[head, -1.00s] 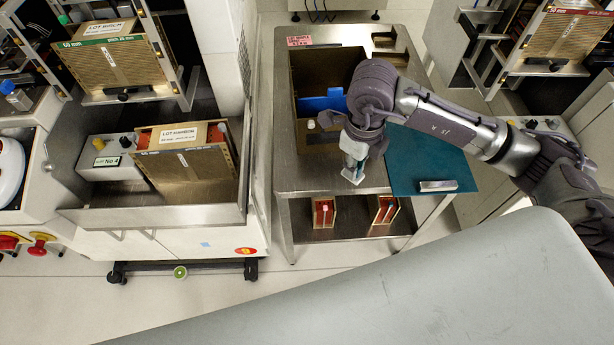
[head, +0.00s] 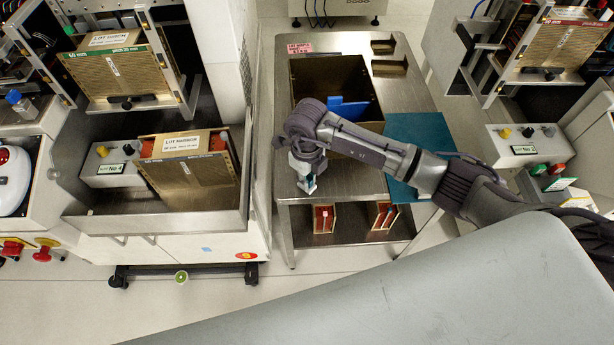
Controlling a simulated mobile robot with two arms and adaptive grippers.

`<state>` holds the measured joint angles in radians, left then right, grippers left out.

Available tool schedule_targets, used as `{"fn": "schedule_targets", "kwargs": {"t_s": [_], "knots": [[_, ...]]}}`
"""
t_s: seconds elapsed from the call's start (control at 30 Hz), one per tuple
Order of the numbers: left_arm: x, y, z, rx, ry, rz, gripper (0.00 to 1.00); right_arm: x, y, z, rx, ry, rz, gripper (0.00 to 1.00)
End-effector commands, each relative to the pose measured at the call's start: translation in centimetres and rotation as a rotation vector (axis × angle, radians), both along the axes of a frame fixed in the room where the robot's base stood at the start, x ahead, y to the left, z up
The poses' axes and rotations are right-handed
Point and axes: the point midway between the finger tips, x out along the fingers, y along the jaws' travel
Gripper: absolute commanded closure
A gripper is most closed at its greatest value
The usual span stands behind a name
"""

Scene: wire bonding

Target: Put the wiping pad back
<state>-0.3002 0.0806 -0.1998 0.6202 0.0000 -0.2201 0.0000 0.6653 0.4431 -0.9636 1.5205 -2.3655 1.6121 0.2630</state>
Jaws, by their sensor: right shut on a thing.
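My right gripper (head: 304,168) points down over the front left of the steel table (head: 345,183), left of the teal mat. It is shut on a small pale and teal thing (head: 308,185), which I take to be the wiping pad; it is mostly hidden by the fingers. I cannot tell whether it touches the table top. The teal mat (head: 412,130) lies at the table's right side, partly covered by my right arm. My left gripper is not in view.
An open brown box (head: 300,92) with a blue piece (head: 347,108) inside stands behind my gripper. Two small red-filled boxes (head: 323,218) (head: 384,214) sit on the lower shelf. A tray bay with a lot box (head: 190,178) is at the left.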

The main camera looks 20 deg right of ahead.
Motion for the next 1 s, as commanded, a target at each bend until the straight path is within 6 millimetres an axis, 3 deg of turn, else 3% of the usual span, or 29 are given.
{"fn": "schedule_targets", "kwargs": {"t_s": [0.37, 0.4, 0.53, 0.83, 1.0], "knots": [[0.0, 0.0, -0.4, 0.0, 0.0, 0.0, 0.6, 0.1, 0.0, -0.6, 0.0, -0.002, 0.0, 1.0], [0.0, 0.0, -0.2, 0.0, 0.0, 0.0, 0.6, 0.1, 0.0, -0.5, 0.002, -0.003, 0.0, 0.78], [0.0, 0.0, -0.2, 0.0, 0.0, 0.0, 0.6, 0.0, 0.0, -0.5, 0.001, -0.002, 0.0, 0.59], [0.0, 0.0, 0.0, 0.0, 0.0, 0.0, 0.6, 0.0, 0.0, -0.2, 0.001, -0.002, 0.0, 0.59], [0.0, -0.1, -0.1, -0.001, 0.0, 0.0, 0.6, 0.2, 0.0, 1.4, 0.002, -0.006, 0.001, 0.59]]}}
